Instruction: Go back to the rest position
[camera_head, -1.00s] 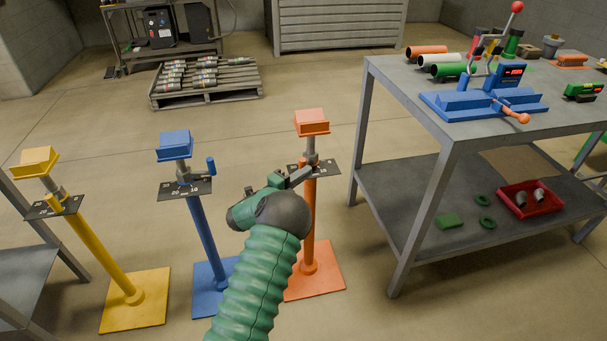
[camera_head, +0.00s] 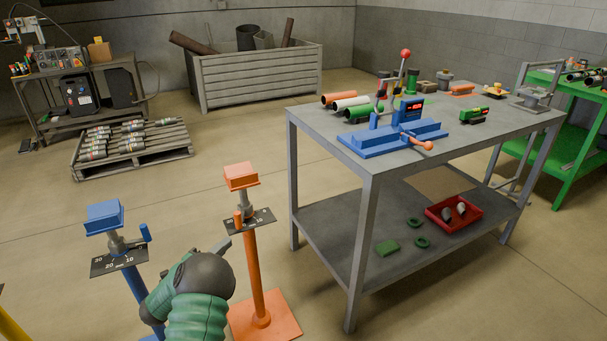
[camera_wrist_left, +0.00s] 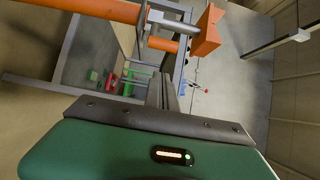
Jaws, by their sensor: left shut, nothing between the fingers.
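My left arm comes up from the bottom of the head view, with its dark rounded wrist and green sleeve. The left gripper (camera_head: 224,244) points up and right, close to the orange stand (camera_head: 254,262), and is partly hidden by the wrist. In the left wrist view the gripper's grey fingers (camera_wrist_left: 162,90) are together with nothing between them. The orange stand's post and head (camera_wrist_left: 208,34) show just past them. I cannot tell the exact gap between fingers and post. My right gripper is in neither view.
A blue stand (camera_head: 104,216) is left of the arm. A grey table (camera_head: 292,150) with a blue fixture (camera_head: 392,138) and coloured tubes stands to the right. A red tray (camera_head: 435,222) is on its lower shelf. A pallet (camera_head: 135,160) lies behind; open floor lies between.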

